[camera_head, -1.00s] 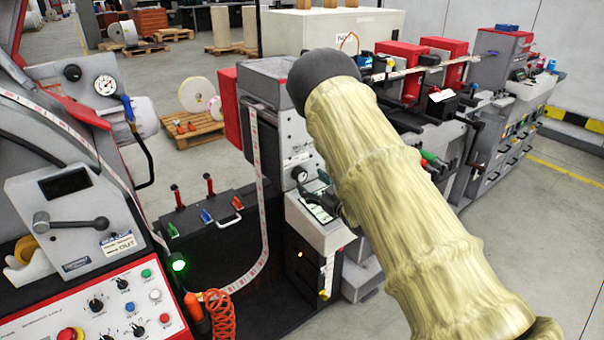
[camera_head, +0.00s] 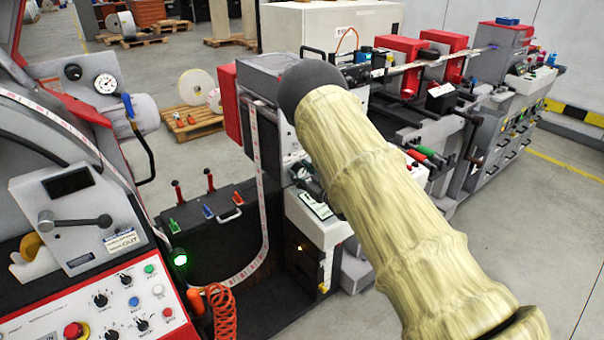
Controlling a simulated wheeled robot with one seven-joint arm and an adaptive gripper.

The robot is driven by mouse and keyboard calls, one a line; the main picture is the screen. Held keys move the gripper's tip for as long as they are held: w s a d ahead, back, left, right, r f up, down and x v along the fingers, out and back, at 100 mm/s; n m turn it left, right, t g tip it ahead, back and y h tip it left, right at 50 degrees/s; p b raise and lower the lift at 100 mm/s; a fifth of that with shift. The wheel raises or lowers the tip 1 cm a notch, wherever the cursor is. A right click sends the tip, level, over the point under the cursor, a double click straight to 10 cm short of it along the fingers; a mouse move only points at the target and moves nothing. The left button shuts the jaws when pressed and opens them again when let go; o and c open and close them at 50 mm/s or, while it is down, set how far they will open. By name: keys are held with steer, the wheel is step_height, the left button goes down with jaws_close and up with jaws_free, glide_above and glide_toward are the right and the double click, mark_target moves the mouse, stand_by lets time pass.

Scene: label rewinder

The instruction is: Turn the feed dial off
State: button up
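Several black knobs sit on the red-edged white control panel (camera_head: 60,315) at the lower left, among them an upper knob (camera_head: 126,279), a left knob (camera_head: 100,299) and a lower right knob (camera_head: 142,324). Their labels are too small to read, so I cannot tell which is the feed dial. Another possible dial lies on the grey machine face behind my arm, now mostly covered. My sleeved arm reaches from the lower right to the centre. Dark parts beside the arm (camera_head: 308,180) may be my gripper; its fingers are not clear and I see nothing held.
A red emergency button (camera_head: 73,330) and a lit green lamp (camera_head: 179,257) are near the panel. A paper web (camera_head: 257,190) runs down beside the grey machine. An orange coiled hose (camera_head: 222,312) hangs below. Open floor (camera_head: 565,220) lies at the right.

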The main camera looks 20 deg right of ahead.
steer(key=shift+c, duration=1.4)
steer(key=shift+f+b, duration=0.15)
steer(key=shift+b, duration=0.3)
steer(key=n+b, duration=0.2)
steer(key=shift+f+b, duration=0.2)
steer(key=shift+b, duration=0.15)
steer(key=n+b, duration=0.3)
steer(key=b, duration=0.2)
steer(key=shift+n, duration=0.4)
steer(key=shift+r+n+b, duration=0.15)
steer(key=shift+n+b, duration=0.75)
steer(key=shift+b, duration=0.1)
steer(key=shift+r, duration=0.1)
steer(key=o, duration=1)
